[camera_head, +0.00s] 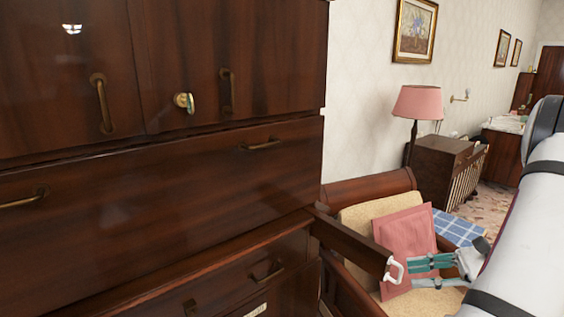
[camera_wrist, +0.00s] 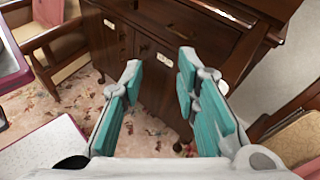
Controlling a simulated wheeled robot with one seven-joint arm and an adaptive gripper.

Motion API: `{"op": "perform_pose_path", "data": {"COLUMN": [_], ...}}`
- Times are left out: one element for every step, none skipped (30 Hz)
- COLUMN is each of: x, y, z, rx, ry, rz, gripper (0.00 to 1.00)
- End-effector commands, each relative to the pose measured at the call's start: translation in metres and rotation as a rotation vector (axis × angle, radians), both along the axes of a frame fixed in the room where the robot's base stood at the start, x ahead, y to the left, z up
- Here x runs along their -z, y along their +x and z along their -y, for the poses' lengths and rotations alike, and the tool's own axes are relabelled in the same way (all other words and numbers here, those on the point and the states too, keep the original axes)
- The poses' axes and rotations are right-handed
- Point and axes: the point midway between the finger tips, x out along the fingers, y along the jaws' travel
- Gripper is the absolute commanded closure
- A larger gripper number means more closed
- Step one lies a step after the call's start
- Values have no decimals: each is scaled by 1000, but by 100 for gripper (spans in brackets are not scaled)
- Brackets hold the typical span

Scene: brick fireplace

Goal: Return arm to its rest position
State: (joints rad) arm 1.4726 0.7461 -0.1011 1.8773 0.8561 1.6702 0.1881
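My gripper (camera_head: 408,272) shows at the lower right of the head view, at the end of my white arm. Its teal-padded fingers point left, in front of the armchair (camera_head: 365,187) and its pink cushion (camera_head: 406,236) in the picture. In the wrist view my gripper (camera_wrist: 160,64) is open, with its two fingers clearly apart. Nothing is held between them. Dark wooden furniture with doors (camera_wrist: 150,48) lies beyond the fingertips. I cannot tell whether the fingers touch the wooden armrest near them.
A large dark wooden cabinet (camera_head: 160,200) fills the left of the head view. A pink-shaded lamp (camera_head: 417,102) and a wooden side cabinet (camera_head: 442,165) stand behind the armchair. Another wooden chair (camera_wrist: 62,48) is at the wrist view's upper left, with patterned floor (camera_wrist: 65,92) open nearby.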

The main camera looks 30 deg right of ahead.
Motion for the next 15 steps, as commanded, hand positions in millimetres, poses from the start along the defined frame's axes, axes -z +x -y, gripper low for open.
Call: {"op": "perform_pose_path", "data": {"x": [-14, -21, -29, -35, -41, -48, -53, -58, -64, -69, -73, -79, -82, -86, -91], "y": [18, 26, 36, 43, 49, 56, 61, 65, 69, 72, 75, 77, 78, 78, 78], "z": [-17, -29, -43, -55, -66, -81, -93, -104, -119, -131, -142, -157, -168, -178, -192], "rx": [-82, -131, -194, -241, -289, -353, -399, -446, -506, -552, -597, -658, -703, -746, -804], "ry": [-58, -91, -139, -175, -211, -263, -300, -339, -391, -431, -471, -526, -568, -610, -667], "rz": [-15, -26, -39, -48, -56, -64, -68, -72, -75, -75, -75, -72, -68, -63, -54], "gripper": [71, 71, 71, 71, 71, 71, 71, 71, 71, 71, 71, 71, 71, 71, 71]}}
